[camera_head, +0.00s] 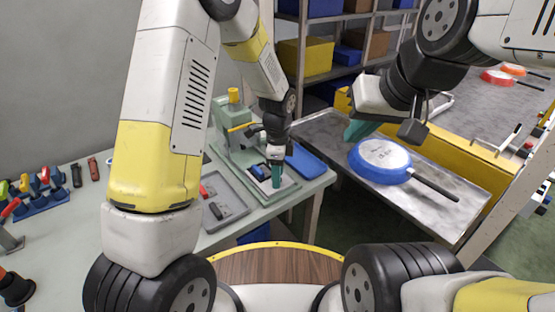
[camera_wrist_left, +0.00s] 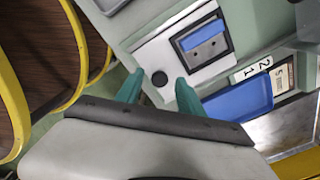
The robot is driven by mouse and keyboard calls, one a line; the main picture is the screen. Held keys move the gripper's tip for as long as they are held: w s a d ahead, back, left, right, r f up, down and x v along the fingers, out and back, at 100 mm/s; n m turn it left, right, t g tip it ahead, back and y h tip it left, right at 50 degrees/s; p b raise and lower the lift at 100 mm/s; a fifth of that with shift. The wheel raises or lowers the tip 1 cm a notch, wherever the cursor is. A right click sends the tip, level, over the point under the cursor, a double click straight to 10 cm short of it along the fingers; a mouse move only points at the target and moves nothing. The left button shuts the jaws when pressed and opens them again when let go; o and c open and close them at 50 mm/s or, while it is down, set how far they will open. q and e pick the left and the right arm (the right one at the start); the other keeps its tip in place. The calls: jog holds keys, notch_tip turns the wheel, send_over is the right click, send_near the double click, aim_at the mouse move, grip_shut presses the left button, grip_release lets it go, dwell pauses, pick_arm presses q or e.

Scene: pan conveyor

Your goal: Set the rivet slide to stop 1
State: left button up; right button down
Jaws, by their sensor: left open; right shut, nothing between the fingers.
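A pale green press (camera_head: 235,120) stands on the left bench with a light base plate. In the left wrist view, a dark-framed recess in the plate holds a grey block (camera_wrist_left: 212,49) with two holes and a blue bar (camera_wrist_left: 202,35), which may be the rivet slide. A label (camera_wrist_left: 253,70) with the digits 2 and 1 lies beside it; I cannot tell which stop is set. My left gripper (camera_head: 276,180) points down over the plate; its fingers (camera_wrist_left: 158,90) are apart and empty, short of the blue bar. My right gripper (camera_head: 360,129) is shut and empty near the blue pan.
A blue pan (camera_head: 380,160) with a dark handle lies on the metal table (camera_head: 325,130) at right. A blue tray (camera_head: 306,162) sits beside the press and a grey tray (camera_head: 228,190) in front. Tools (camera_head: 45,185) stand at far left. A shelf (camera_head: 345,60) stands behind.

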pick_arm(q)
jog(key=shift+f, duration=0.1)
grip_shut()
dwell(1.4)
